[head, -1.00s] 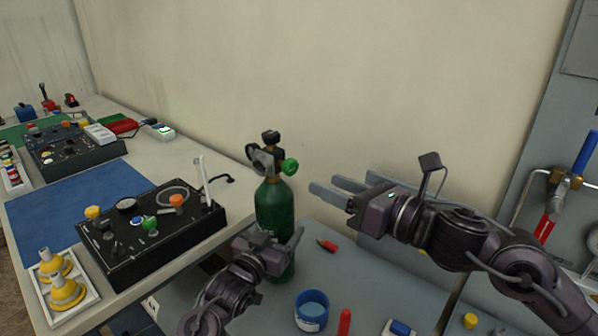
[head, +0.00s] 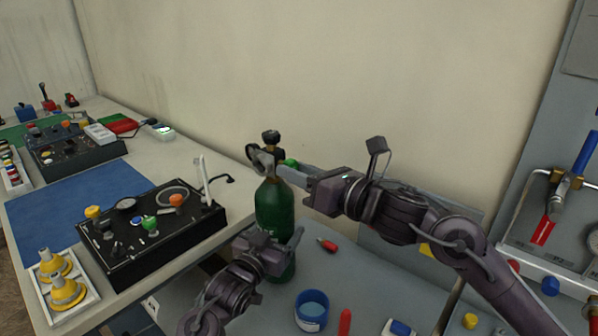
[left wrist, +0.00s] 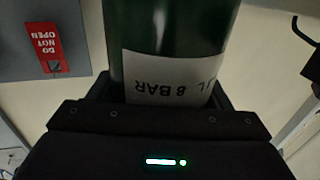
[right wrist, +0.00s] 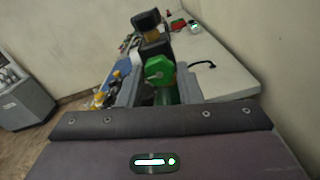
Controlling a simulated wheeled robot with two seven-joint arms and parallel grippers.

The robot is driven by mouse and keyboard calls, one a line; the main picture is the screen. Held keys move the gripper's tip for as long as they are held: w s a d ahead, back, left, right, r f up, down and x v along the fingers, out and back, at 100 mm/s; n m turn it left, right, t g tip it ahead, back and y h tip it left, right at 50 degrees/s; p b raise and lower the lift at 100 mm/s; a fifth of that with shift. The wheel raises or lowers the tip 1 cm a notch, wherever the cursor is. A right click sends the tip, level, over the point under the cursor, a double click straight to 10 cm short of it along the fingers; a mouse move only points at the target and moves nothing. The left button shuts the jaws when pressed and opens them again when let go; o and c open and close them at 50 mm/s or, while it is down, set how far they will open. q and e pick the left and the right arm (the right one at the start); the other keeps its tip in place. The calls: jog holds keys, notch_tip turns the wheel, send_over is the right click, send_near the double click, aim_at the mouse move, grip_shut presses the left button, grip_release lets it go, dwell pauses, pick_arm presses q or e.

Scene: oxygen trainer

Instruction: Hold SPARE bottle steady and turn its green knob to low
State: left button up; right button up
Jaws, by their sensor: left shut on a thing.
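The green bottle (head: 274,205) stands upright at the grey table's back edge; its black valve and gauge (head: 262,157) are on top. Its white label (left wrist: 172,78) reads "8 BAR" upside down in the left wrist view; the word SPARE is not legible. My left gripper (head: 272,240) is shut around the bottle's lower body. The knob also shows in the right wrist view (right wrist: 159,70). My right gripper (right wrist: 158,88) is open, its fingers on either side of the knob; contact cannot be told.
A black control box (head: 150,240) stands on the bench to the left. A blue cup (head: 312,308) and a red marker (head: 345,322) stand in front right of the bottle. A small red object (head: 327,245) lies nearby. The wall (head: 330,80) is close behind.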

jog(key=c, duration=0.5)
jog(key=shift+m, duration=0.4)
jog(key=m, duration=1.7)
jog(key=shift+r, duration=0.1)
jog(key=o, duration=1)
jog(key=shift+c, duration=0.2)
